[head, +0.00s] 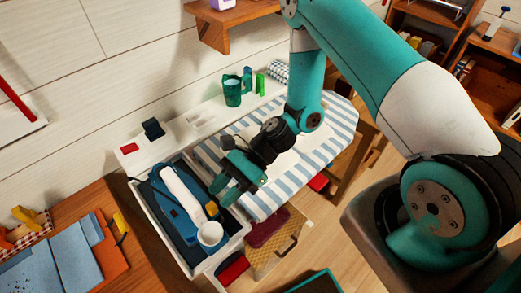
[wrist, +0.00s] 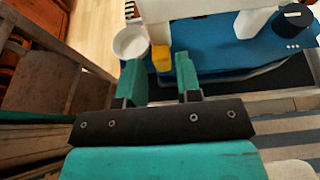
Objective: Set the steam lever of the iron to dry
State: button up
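The blue iron (head: 168,214) with a white handle (head: 182,193) lies in a white tray with a dark inside. A small yellow lever (head: 212,209) sticks up near its front end, beside a round white cup-shaped part (head: 210,235). My gripper (head: 222,190) is over the tray's right side, close to the lever. In the wrist view my gripper (wrist: 160,78) is open and empty, and the yellow lever (wrist: 161,57) shows between and just beyond its fingertips. I cannot tell whether they touch. The wrist view also shows the iron's black dial (wrist: 294,18). No lever markings are readable.
The tray's white rim (head: 162,247) surrounds the iron. A striped ironing board (head: 340,128) lies to the right, under my arm. A green cup (head: 232,92) stands on the white ledge behind. A wooden table with blue folders (head: 55,262) is at the left.

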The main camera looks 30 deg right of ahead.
jog(key=b+v, duration=0.2)
jog(key=v, duration=1.3)
jog(key=shift+b, duration=0.35)
jog(key=shift+s+r, duration=0.1)
jog(key=s+a+r+n+t+h, duration=0.2)
jog(key=s+r+n, duration=0.4)
jog(key=n, duration=0.5)
jog(key=s+a+r+n+t+h, duration=0.1)
jog(key=s+a+r+n+h, duration=0.3)
jog(key=r+n, duration=0.6)
jog(key=s+r+h, duration=0.1)
jog(key=s+h, duration=0.1)
jog(key=s, duration=0.1)
jog(key=shift+r+n+t+h, duration=0.3)
jog(key=shift+n+t+h, duration=0.1)
jog(key=shift+o, duration=0.2)
jog(key=shift+a, duration=0.1)
